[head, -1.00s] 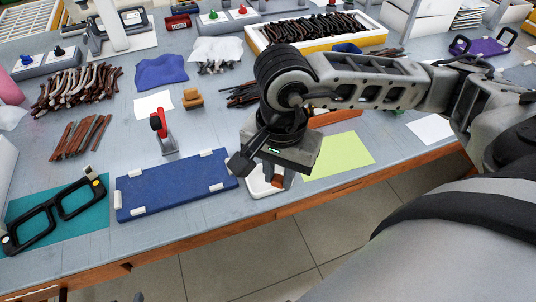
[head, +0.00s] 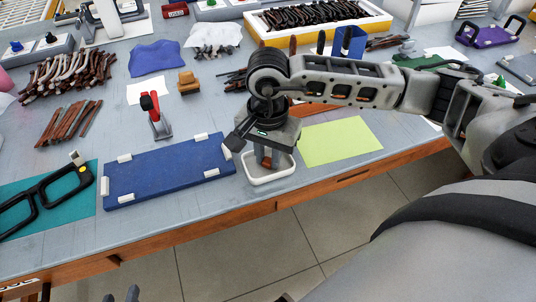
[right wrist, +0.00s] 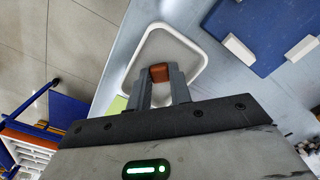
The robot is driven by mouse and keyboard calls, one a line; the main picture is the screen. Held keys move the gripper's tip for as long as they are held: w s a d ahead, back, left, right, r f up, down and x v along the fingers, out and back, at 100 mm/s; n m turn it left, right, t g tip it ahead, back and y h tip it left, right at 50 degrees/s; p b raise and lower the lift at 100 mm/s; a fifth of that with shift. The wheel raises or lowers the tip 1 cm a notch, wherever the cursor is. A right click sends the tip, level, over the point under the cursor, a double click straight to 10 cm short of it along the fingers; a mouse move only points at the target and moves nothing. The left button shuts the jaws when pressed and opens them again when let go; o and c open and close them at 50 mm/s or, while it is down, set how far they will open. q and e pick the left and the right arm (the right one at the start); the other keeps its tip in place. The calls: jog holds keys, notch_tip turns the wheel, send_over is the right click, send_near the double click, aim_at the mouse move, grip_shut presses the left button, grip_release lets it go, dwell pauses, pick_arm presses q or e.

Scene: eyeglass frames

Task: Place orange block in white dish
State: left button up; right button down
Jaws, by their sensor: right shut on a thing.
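The white dish (head: 268,181) is a shallow tray on the table, right of the blue mat. In the right wrist view its rim (right wrist: 203,52) shows around my fingertips. My right gripper (head: 268,160) points down over the dish, shut on a small orange-brown block (right wrist: 160,72). The block also shows between the fingers in the head view (head: 264,161). I cannot tell whether it touches the dish floor. Two dark tips, seemingly my left gripper (head: 122,293), barely show at the bottom edge, away from the table; their opening is unclear.
A blue mat (head: 165,172) with white corner pieces lies left of the dish. A yellow-green sheet (head: 340,140) lies to its right. A red-handled clamp (head: 154,115) stands behind the mat. Black eyeglass frames (head: 50,195) lie on a teal mat. The table's front edge is close.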

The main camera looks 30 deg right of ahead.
aim_at(268, 161)
jog(key=shift+f, duration=0.1)
jog(key=c, duration=1.3)
grip_release()
jog(key=shift+r, duration=0.6)
notch_tip(268, 161, up, 11)
jog(key=shift+r+p, duration=0.1)
jog(key=shift+p, duration=0.2)
jog(key=shift+s, duration=0.1)
